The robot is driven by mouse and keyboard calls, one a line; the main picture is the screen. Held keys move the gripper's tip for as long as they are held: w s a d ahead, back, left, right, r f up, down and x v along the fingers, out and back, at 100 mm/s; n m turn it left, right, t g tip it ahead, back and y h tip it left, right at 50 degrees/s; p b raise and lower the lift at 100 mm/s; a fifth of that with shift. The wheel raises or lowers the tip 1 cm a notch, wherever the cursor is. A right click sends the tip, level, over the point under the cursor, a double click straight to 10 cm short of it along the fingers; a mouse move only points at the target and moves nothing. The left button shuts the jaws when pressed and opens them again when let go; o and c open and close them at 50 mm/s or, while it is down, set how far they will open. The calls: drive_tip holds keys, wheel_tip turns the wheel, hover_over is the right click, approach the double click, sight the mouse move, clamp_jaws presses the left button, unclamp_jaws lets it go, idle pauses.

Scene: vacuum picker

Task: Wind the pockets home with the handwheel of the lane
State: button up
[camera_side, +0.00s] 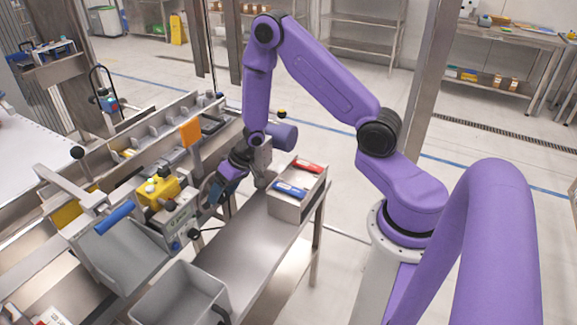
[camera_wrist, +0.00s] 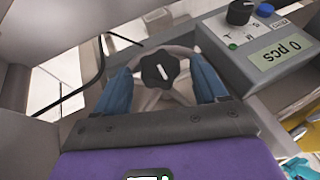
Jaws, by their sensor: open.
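The handwheel (camera_wrist: 186,52) is a grey ring with spokes, in the wrist view just beyond my fingers. A black lobed knob (camera_wrist: 159,69) with a white mark sits at its middle. My gripper (camera_wrist: 163,75) is open, with one blue finger on either side of the knob. I cannot tell whether the fingers touch the wheel. In the side view my gripper (camera_side: 212,190) is low at the lane's near side, and it and the wrist largely hide the wheel. The lane (camera_side: 150,140) with its row of pockets runs behind, partly covered.
A grey control box (camera_wrist: 250,70) reading "0 pcs" stands close right of the wheel in the wrist view. In the side view, a tray (camera_side: 286,208) with red and blue tools, a grey bin (camera_side: 180,300) and a blue-handled hopper (camera_side: 122,255) are nearby. The bench (camera_side: 250,255) between is clear.

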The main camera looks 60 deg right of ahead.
drive_tip(key=shift+s+d+r+n+t+h, duration=0.3)
drive_tip(key=shift+s+d+r+n+t, duration=0.6)
drive_tip(key=shift+r, duration=3.55)
drive_tip(key=shift+s+d+r+n+h, duration=0.1)
drive_tip(key=shift+s+d+r+h, duration=0.3)
drive_tip(key=shift+s+r, duration=2.5)
drive_tip(key=s+a+r+n+g+h, duration=0.1)
drive_tip(key=s+a+r+n, duration=0.2)
drive_tip(key=s, duration=0.5)
drive_tip(key=s+a+r+n+g+h, duration=0.1)
drive_tip(key=s+a+r+n+g, duration=0.1)
drive_tip(key=s+a+n, duration=0.3)
drive_tip(key=shift+s+r+g, duration=0.3)
drive_tip(key=shift+s+r, duration=0.5)
drive_tip(key=shift+s, duration=0.8)
drive_tip(key=shift+a, duration=0.1)
